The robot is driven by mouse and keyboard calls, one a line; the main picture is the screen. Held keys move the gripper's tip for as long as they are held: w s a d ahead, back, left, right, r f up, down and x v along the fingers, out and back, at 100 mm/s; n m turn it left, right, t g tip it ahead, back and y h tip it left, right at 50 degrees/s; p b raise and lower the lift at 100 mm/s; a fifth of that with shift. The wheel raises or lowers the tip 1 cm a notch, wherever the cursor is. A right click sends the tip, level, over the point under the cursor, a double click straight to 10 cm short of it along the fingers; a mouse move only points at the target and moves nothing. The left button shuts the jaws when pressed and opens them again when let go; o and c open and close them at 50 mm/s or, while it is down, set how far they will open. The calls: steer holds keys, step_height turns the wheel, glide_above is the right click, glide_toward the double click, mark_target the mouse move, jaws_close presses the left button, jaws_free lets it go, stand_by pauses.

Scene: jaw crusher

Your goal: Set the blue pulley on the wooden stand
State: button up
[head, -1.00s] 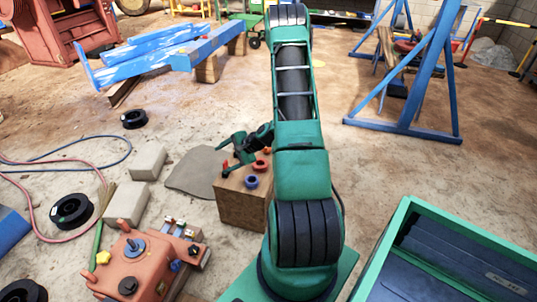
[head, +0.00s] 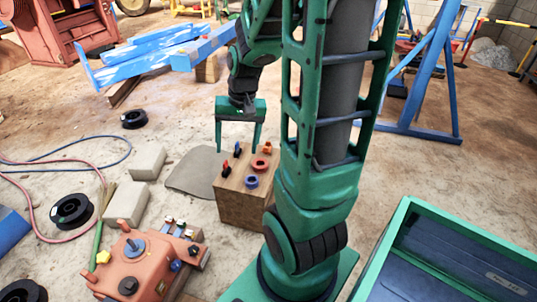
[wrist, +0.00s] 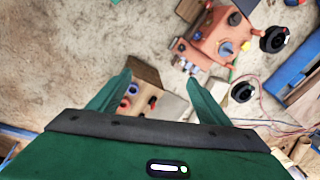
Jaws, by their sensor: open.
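The wooden stand (head: 243,208) is a block with small pieces on its top. A blue ring-shaped piece (head: 251,182), which looks like the blue pulley, lies flat near its front edge; blue also shows on the stand in the wrist view (wrist: 133,89). A red ring (head: 260,164) lies just behind it. A red and dark piece (head: 226,168) and a dark piece with blue (head: 237,149) stand at the left and back. My gripper (head: 237,148) is open and empty, pointing down over the stand's far side.
An orange machine (head: 150,262) with a blue-grey disc, yellow and black knobs stands at the front left. Grey blocks (head: 126,203) and a black spool (head: 72,210) lie left. A green-rimmed bin (head: 385,240) is at the right. The floor behind the stand is mostly clear.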

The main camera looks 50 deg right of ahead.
steer(key=s+a+r+n, duration=0.1)
steer(key=s+r, duration=0.2)
steer(key=s, duration=0.4)
steer(key=s+a+r+n+g, duration=0.1)
steer(key=s+a+r, duration=0.1)
steer(key=s, duration=0.6)
steer(key=shift+s+a+r+g+h, duration=0.25)
steer(key=shift+s+r+g+h, duration=0.05)
steer(key=shift+r, duration=0.5)
